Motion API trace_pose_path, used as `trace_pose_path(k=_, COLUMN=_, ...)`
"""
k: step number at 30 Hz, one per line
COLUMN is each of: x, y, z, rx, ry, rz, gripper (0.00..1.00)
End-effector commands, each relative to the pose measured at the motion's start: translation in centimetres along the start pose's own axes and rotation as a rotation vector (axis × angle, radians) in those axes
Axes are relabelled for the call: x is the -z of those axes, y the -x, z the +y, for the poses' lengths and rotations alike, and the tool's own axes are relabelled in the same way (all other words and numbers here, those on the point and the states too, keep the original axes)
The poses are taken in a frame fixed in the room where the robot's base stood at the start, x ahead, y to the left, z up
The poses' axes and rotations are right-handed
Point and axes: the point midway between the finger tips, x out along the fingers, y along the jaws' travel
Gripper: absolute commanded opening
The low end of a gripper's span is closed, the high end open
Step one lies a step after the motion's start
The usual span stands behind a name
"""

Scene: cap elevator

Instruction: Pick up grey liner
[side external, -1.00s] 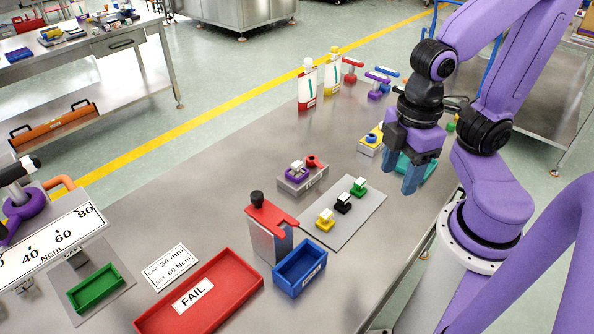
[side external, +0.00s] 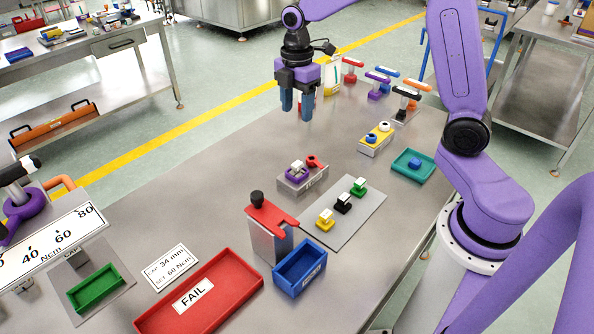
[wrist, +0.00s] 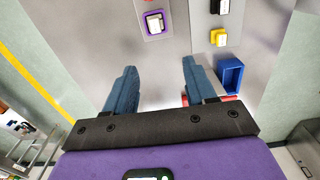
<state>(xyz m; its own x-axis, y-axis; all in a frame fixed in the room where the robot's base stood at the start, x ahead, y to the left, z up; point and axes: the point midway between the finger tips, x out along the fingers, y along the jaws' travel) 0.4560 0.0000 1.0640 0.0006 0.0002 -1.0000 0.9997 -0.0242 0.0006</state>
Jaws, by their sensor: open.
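No part is clearly recognisable as the grey liner. A small pale, whitish-grey piece (side external: 296,165) sits on the purple part (side external: 297,174) in a grey block (side external: 304,182); I cannot tell if it is the liner. In the wrist view the pale piece (wrist: 154,22) shows inside a purple rim near the top. My gripper (side external: 297,113) is open and empty, raised above the table behind and near this block. In the wrist view its two blue fingers (wrist: 159,66) are spread apart, with bare table between them.
A red part (side external: 313,161) sits beside the purple one. A grey plate (side external: 348,219) carries yellow, black and green parts. A red-topped stand (side external: 270,222), blue bin (side external: 300,268), red FAIL tray (side external: 225,300) and teal tray (side external: 428,172) stand around. The table's left-middle is clear.

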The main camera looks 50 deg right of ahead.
Motion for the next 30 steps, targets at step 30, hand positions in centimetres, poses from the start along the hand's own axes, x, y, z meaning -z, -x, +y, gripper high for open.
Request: trace_pose_path(k=30, x=-1.2, y=-12.6, z=1.2, rx=0.001, ry=0.025, rz=0.000, gripper=0.55)
